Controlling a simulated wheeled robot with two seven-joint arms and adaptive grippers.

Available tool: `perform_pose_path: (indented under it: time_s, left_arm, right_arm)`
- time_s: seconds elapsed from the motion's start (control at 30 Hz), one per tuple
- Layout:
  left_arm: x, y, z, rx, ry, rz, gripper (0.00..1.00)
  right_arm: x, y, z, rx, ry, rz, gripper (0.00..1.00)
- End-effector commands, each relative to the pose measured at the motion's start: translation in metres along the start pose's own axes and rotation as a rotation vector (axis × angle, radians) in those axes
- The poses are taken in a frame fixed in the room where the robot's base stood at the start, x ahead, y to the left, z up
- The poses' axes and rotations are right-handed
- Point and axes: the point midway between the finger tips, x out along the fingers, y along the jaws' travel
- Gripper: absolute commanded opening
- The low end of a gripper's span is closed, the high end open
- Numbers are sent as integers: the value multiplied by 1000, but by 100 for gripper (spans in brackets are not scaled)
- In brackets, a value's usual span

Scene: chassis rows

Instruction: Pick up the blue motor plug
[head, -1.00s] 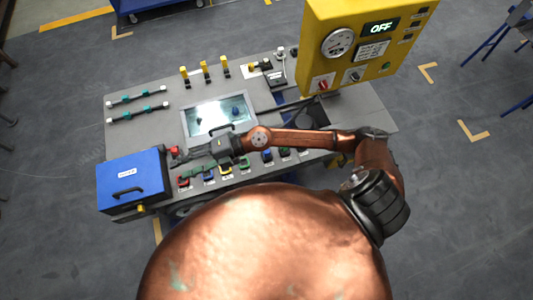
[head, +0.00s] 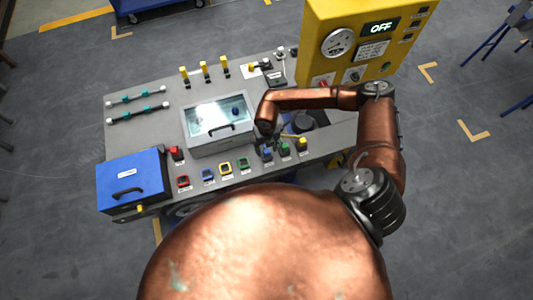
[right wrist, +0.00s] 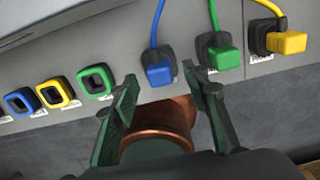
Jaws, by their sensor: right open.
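The blue motor plug (right wrist: 160,71) sits in a dark holder on the sloped front panel, with a blue cable rising from it in the right wrist view. It also shows small in the head view (head: 267,154). My right gripper (right wrist: 166,88) is open, with its green fingers on either side of the blue plug in the picture. The right finger lies between the blue plug and the green plug (right wrist: 222,52). I cannot tell whether a finger touches either plug. In the head view my right gripper (head: 266,138) points down at the panel. My left gripper is not in view.
A yellow plug (right wrist: 284,42) sits right of the green one. Empty-looking blue (right wrist: 20,101), yellow (right wrist: 55,94) and green (right wrist: 95,81) sockets lie to the left. A red plug (head: 176,153) stands beside the blue box (head: 133,180). The yellow control box (head: 360,45) rises behind.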

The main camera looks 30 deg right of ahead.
Motion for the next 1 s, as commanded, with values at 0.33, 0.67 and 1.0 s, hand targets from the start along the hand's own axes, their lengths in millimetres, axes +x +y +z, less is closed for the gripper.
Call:
perform_pose_path:
  time_s: [0.33,0.67,1.0]
  left_arm:
    - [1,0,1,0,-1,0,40]
    - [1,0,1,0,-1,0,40]
    - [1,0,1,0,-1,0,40]
  right_arm:
    - [30,0,-1,-1,0,2,42]
    - [29,0,-1,-1,1,3,29]
    - [29,0,-1,-1,1,3,6]
